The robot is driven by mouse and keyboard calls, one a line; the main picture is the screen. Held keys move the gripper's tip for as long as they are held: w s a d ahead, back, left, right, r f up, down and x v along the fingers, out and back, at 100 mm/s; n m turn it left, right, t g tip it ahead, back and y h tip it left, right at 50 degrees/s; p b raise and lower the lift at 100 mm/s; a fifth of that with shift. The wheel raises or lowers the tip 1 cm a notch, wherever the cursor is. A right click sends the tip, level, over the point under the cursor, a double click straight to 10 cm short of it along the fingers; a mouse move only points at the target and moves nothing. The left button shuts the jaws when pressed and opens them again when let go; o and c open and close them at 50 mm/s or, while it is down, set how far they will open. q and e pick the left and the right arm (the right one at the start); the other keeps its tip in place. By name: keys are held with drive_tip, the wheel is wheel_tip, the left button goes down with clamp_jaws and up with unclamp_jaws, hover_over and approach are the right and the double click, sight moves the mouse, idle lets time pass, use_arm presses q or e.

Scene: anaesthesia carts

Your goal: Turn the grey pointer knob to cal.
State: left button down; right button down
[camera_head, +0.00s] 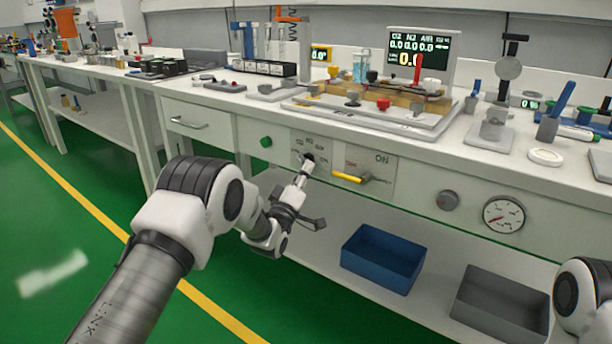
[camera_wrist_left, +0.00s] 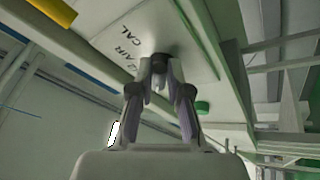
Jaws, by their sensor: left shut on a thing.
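The grey pointer knob (camera_head: 309,157) sits on a light selector panel on the bench front, with printed labels around it. In the left wrist view the labels AIR and CAL can be read on the panel (camera_wrist_left: 128,42) beside the knob. My left gripper (camera_head: 304,172) reaches up to the panel from the lower left. In the left wrist view its two fingers (camera_wrist_left: 159,72) are closed together at the knob, gripping it. The fingers hide most of the knob, so I cannot tell which label its pointer faces. My right gripper is out of view.
Right of the selector is a yellow lever (camera_head: 347,177) by the word ON. A green button (camera_head: 266,142) is to its left. A round grey knob (camera_head: 449,200) and a dial gauge (camera_head: 503,215) are further right. A blue bin (camera_head: 383,258) and grey bin (camera_head: 500,303) stand below.

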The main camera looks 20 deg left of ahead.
use_arm(q)
drive_tip(key=shift+w+a+r+m+g+h+p, duration=0.45)
drive_tip(key=shift+m+g+h+p, duration=1.05)
drive_tip(key=shift+m, duration=4.1)
drive_tip(key=shift+s+a+r+m+g+h+p, duration=0.15)
drive_tip(key=shift+a+m+g+h+p, duration=1.3)
drive_tip(key=shift+m, duration=4.15)
drive_tip(key=shift+w+d+r+m+g+h+p, duration=0.2)
drive_tip(key=shift+m+g+h+p, duration=1.3)
drive_tip(key=shift+m, duration=4.1)
drive_tip(key=shift+w+a+g+y+b, duration=0.1)
drive_tip(key=shift+g+y+b, duration=0.35)
drive_tip(key=shift+g+b, duration=0.3)
drive_tip(key=c, duration=1.1)
unclamp_jaws()
drive_tip(key=shift+c, duration=0.2)
